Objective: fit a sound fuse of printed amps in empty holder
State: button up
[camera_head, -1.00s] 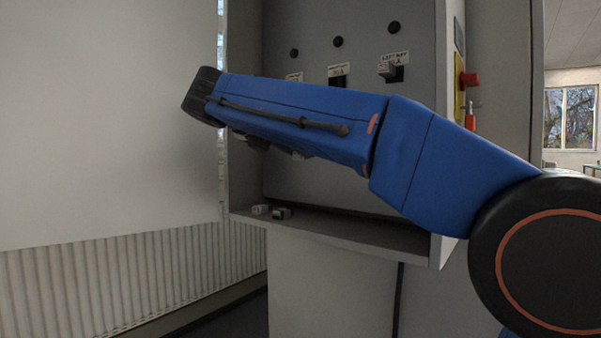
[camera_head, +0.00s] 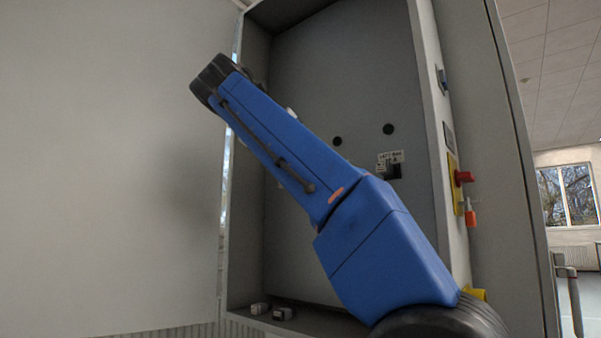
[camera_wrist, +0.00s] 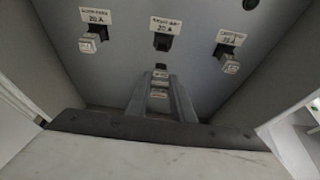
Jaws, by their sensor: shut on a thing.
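In the wrist view my gripper (camera_wrist: 160,96) is shut on a small pale fuse (camera_wrist: 160,84), whose printing I cannot read. It points at the cabinet's back panel, below the middle holder. That middle holder (camera_wrist: 161,42) is dark and empty, under a label (camera_wrist: 164,25) that seems to read 20 A. The left holder (camera_wrist: 90,43) and right holder (camera_wrist: 229,62) each carry a pale fuse. In the head view the right holder (camera_head: 394,171) shows beside my arm, which hides the other holders and my gripper's tips. Two loose fuses (camera_head: 259,308) (camera_head: 283,313) lie on the cabinet floor.
The open cabinet has side walls (camera_head: 424,120) close around my arm. A red knob on a yellow plate (camera_head: 454,185) and a hanging red tag (camera_head: 471,217) are on its right side. A pale wall (camera_head: 100,160) stands at the left.

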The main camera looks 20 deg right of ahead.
jog(key=shift+w+d, duration=0.85)
jog(key=shift+d, duration=0.3)
jog(key=shift+w+d, duration=0.8)
jog(key=shift+d, duration=0.35)
jog(key=shift+w+d, duration=0.45)
jog(key=shift+d, duration=0.2)
jog(key=shift+w+d, duration=0.45)
jog(key=shift+d, duration=0.15)
dwell(2.4)
jog(key=o, duration=1)
jog(key=shift+o, duration=0.2)
